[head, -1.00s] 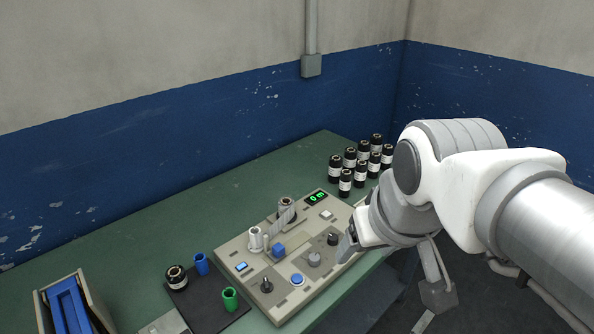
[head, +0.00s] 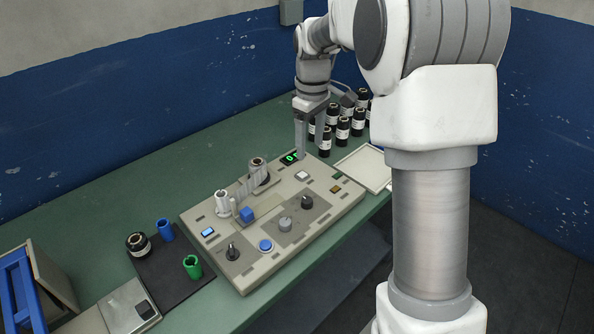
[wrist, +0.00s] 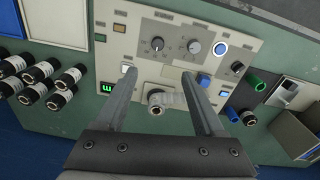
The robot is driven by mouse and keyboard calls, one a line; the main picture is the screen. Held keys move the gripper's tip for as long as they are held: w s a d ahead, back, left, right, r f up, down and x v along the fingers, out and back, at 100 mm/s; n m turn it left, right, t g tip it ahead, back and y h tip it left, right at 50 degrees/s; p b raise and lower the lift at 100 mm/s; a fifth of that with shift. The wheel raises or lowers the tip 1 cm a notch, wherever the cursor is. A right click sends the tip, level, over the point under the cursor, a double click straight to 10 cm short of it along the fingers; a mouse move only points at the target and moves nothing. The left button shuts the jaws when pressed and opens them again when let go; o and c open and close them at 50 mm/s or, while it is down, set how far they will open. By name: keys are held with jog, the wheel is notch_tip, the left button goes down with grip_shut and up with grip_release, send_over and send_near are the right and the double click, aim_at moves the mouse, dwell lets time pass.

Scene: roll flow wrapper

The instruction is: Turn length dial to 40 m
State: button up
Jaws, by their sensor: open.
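The wrapper panel (head: 262,277) lies on the green bench. It carries a black dial (head: 306,203) and a grey dial (head: 285,224) side by side. Both show in the wrist view, the black dial (wrist: 157,44) left of the grey dial (wrist: 194,47), with scale marks around them. Their labels are too small to read, so I cannot tell which is the length dial. The green display (head: 289,158) is partly hidden by my gripper (head: 309,148). My gripper is open and empty, above the panel's far end by the display, apart from both dials.
A white button (head: 302,176), blue button (head: 265,245) and black lever knob (head: 232,253) are on the panel. A roll spindle (head: 258,165) and white roller (head: 222,202) stand up from it. Several black rolls (head: 343,129) stand behind my gripper. A pale tray (head: 365,167) lies at right.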

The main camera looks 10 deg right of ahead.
jog(key=w+f, duration=0.1)
jog(key=f, duration=0.1)
jog(key=b, duration=0.2)
send_near(307, 200)
jog(key=shift+n, duration=0.3)
notch_tip(307, 200, down, 9)
jog(key=shift+w+r, duration=0.15)
jog(key=shift+r, duration=0.05)
grip_shut()
